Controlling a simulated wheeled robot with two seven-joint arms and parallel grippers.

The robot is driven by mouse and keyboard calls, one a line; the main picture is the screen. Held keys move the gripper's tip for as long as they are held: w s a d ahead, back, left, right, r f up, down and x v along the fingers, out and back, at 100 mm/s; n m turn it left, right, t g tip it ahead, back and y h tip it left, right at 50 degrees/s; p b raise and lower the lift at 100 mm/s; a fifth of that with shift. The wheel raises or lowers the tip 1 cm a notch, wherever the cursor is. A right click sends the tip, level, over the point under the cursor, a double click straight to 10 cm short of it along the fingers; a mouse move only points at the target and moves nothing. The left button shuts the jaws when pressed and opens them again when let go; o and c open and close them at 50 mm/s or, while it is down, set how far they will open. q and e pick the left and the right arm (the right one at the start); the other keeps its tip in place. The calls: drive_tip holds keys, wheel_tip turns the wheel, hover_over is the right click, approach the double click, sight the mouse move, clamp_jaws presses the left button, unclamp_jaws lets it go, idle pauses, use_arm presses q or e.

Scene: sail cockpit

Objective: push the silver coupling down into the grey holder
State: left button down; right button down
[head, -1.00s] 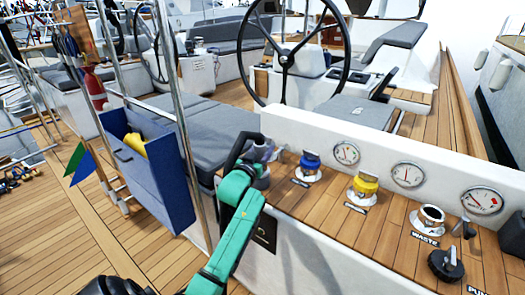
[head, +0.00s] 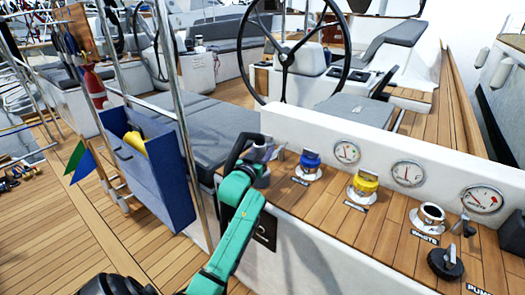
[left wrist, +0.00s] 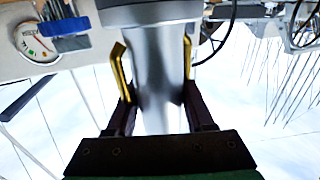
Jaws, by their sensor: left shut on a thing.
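My left gripper (head: 258,160) is at the left end of the teak console top, on a green arm that hides much of that corner. In the left wrist view its two gold-padded fingers (left wrist: 153,46) are shut on the silver coupling (left wrist: 158,85), a smooth metal cylinder between them. A wider grey ring (left wrist: 150,12) shows at the cylinder's far end; I cannot tell whether it is the coupling's collar or the grey holder. In the head view the coupling and the holder cannot be told apart at the gripper. My right gripper is not in view.
Blue (head: 310,162), yellow (head: 364,185) and open silver (head: 430,214) deck fittings stand along the console, with a black knob (head: 446,262) at the right. A white wall with gauges (head: 407,174) rises behind them. A blue bin (head: 150,175) hangs on the rail at left.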

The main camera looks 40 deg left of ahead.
use_arm(q)
drive_tip(key=c, duration=0.6)
unclamp_jaws()
drive_tip(key=shift+o, duration=0.2)
drive_tip(key=shift+s+d+p, duration=0.2)
drive_tip(key=shift+s+p, duration=0.3)
drive_tip(key=p+v, duration=0.2)
drive_tip(key=v, duration=0.2)
drive_tip(key=shift+s+r, duration=0.1)
drive_tip(key=p+v, duration=0.3)
drive_tip(key=v, duration=0.3)
